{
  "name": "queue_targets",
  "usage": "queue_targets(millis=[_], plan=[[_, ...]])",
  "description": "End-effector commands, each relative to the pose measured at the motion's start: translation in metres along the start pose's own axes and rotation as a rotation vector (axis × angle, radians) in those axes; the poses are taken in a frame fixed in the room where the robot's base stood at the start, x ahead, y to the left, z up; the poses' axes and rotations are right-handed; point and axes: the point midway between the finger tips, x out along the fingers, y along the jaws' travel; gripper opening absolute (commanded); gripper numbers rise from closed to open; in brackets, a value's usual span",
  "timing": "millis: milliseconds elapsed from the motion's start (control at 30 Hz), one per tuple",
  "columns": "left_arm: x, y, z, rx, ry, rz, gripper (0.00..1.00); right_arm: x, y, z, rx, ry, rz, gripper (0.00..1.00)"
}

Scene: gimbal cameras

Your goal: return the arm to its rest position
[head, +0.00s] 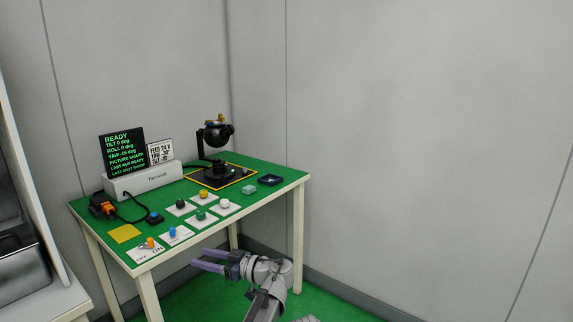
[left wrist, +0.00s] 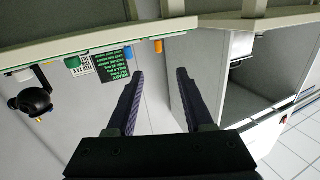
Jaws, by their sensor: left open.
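My left gripper (head: 198,258) is in front of the table's near edge in the head view, lower in the picture than the tabletop. Its fingers point left, are apart and hold nothing. In the left wrist view my left gripper (left wrist: 160,74) also shows two separate dark fingers with nothing between them. That view is upside down, with the table edge across its top. The arm's rest position is not marked in either view. My right gripper is not in view.
The green-topped table (head: 263,198) carries a black gimbal camera (head: 213,137), a display (head: 124,155) reading READY and several coloured knobs. A grey cabinet (left wrist: 197,80) stands to the right in the left wrist view. Bare wall fills the head view's right side.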

Motion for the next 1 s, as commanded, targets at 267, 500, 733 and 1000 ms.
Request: queue_targets(millis=[267, 500, 733, 1000], plan=[[0.012, -0.02, 0.029, 0.124, -0.133, -0.009, 0.52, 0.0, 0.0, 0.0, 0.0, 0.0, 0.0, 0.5], [0.02, -0.048, 0.073, 0.306, -0.341, 0.014, 0.52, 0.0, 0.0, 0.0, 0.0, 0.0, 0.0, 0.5], [0.012, -0.09, 0.136, 0.562, -0.662, 0.141, 0.52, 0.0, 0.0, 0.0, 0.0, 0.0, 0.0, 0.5], [-0.036, -0.132, 0.2, 0.825, -1.043, 0.513, 0.52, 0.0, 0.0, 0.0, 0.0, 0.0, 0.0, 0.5]])
